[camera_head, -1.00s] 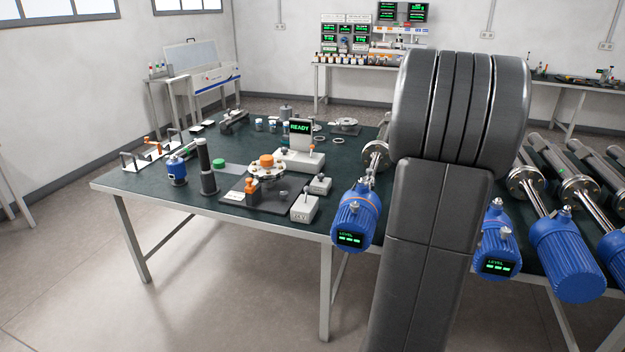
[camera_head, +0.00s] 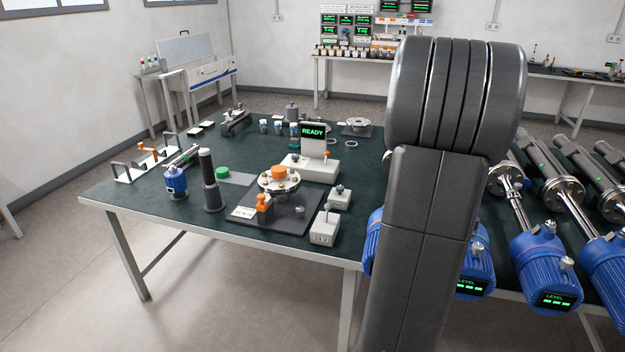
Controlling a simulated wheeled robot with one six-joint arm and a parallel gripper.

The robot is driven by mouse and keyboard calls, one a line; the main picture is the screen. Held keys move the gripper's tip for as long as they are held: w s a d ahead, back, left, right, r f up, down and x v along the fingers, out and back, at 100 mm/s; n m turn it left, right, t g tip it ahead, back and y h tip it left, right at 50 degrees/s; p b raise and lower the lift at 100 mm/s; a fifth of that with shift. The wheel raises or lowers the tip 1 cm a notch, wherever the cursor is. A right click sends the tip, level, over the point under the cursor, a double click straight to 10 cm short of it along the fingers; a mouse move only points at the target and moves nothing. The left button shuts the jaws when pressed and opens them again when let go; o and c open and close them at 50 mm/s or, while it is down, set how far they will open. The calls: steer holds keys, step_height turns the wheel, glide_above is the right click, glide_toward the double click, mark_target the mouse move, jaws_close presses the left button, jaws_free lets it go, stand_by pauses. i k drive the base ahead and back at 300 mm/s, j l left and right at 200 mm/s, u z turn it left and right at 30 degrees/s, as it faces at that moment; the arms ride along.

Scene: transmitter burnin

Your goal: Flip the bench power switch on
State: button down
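A small white box (camera_head: 325,228) with an upright grey lever on top stands near the front edge of the dark green bench (camera_head: 250,248). Its front label is too small to read surely. A second small white box (camera_head: 339,198) with a dark-tipped lever is just behind it. A white unit (camera_head: 310,170) with a lit READY display (camera_head: 313,132) and an orange-tipped lever stands further back. I cannot tell surely which lever is the bench power switch, or its position. My arm fills the right of centre; my gripper is not visible.
A black plate (camera_head: 285,215) carries an orange clamp (camera_head: 263,203) and a flanged disc (camera_head: 279,181). A dark cylinder (camera_head: 209,182) stands left of it. Blue-headed transmitters (camera_head: 545,265) line the right side. Open floor (camera_head: 235,300) lies in front of the bench.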

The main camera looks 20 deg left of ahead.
mark_target(327, 206)
steer(key=i+j, duration=0.45)
steer(key=j, duration=0.3)
steer(key=i+j, duration=0.5)
steer(key=j, duration=0.25)
steer(key=i+j, duration=0.2)
steer(key=j, duration=0.15)
